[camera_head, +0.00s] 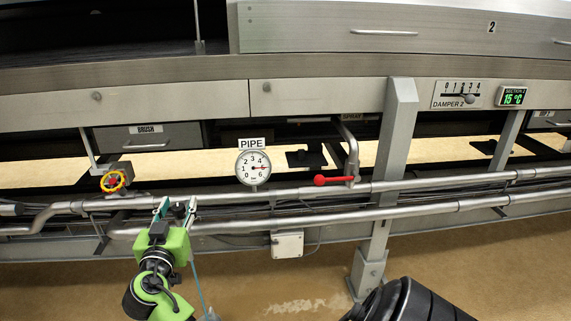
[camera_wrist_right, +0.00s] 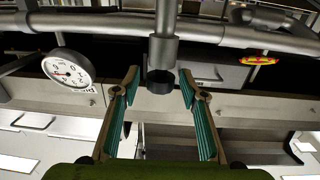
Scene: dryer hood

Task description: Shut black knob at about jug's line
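My right gripper (camera_head: 177,207) is at the lower pipe in the head view, left of the gauge. In the right wrist view its fingers (camera_wrist_right: 160,85) are open, one on each side of a short black knob (camera_wrist_right: 160,83) at the end of a grey pipe stub. Gaps show between the knob and both fingertips. A thin blue streak (camera_head: 201,288) runs down from beside the gripper to a pale, clear shape (camera_head: 211,315), possibly the jug, cut off by the bottom edge. No level or line can be read. My left gripper is not in view.
A PIPE gauge (camera_head: 253,168) stands right of the gripper. A yellow-red valve wheel (camera_head: 113,181) is to the left and a red lever (camera_head: 333,180) to the right. Long grey pipes (camera_head: 420,212) cross the scene. A white box (camera_head: 287,244) hangs below; brown floor is beneath.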

